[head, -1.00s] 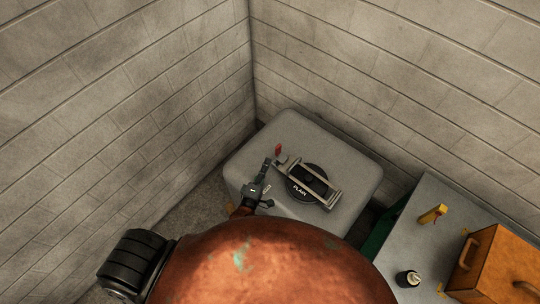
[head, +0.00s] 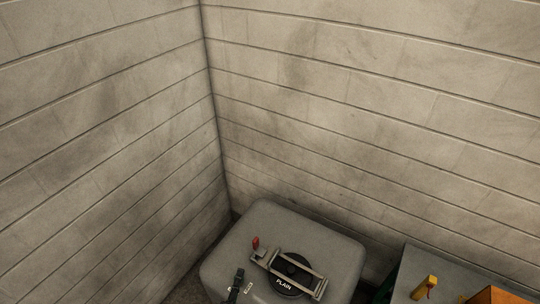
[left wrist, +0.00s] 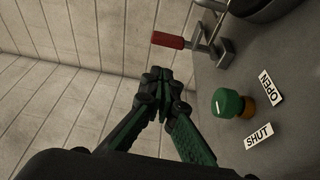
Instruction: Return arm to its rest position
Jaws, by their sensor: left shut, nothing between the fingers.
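My left gripper (head: 239,272) is shut and empty at the bottom of the head view, in front of the grey box. In the left wrist view its dark fingertips (left wrist: 159,76) meet, with nothing between them. The grey machine box (head: 325,243) has a round black lid marked PLAIN (head: 284,284) under a metal bar latch. A red-handled lever (head: 255,243) sits at the latch's left end, and its red grip (left wrist: 167,40) is above the fingertips in the wrist view. My right gripper is not in view.
A grey table (head: 412,270) at lower right holds a yellow object (head: 424,287) and an orange case (head: 497,296). Block walls (head: 380,110) meet behind the box.

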